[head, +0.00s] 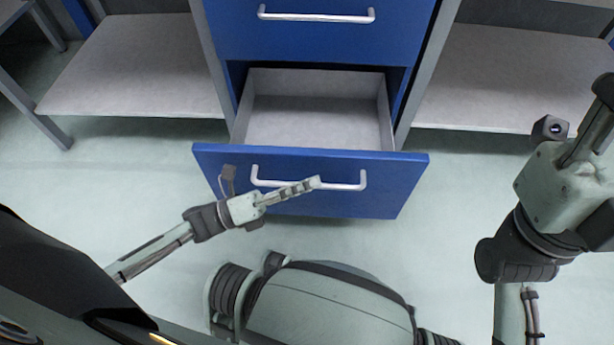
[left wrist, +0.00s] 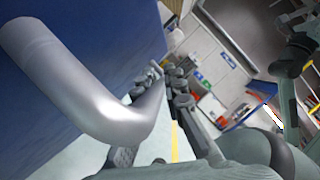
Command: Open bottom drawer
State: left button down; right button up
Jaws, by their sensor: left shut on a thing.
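The bottom drawer (head: 220,165) has a blue front and is pulled out, with its empty grey inside showing. Its silver bar handle (head: 345,187) runs along the front. My left gripper (head: 305,186) is at the middle of this handle and shut on it. In the left wrist view the handle (left wrist: 70,85) is large and close, and its bar runs between the fingers of my left gripper (left wrist: 165,95).
A closed blue drawer (head: 310,40) with its own handle (head: 316,16) is above. Grey shelves stand at the left (head: 150,65) and right (head: 510,75). The pale floor (head: 465,180) is clear around the drawer front. My base is close in front of the drawer.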

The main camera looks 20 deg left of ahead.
pick_arm(q)
jog(key=c, duration=1.6)
grip_release()
jog(key=shift+s+a+f, duration=0.2)
jog(key=shift+s+a, duration=0.15)
jog(key=shift+a, duration=0.1)
jog(key=v, duration=1.1)
jog(key=shift+r, duration=0.1)
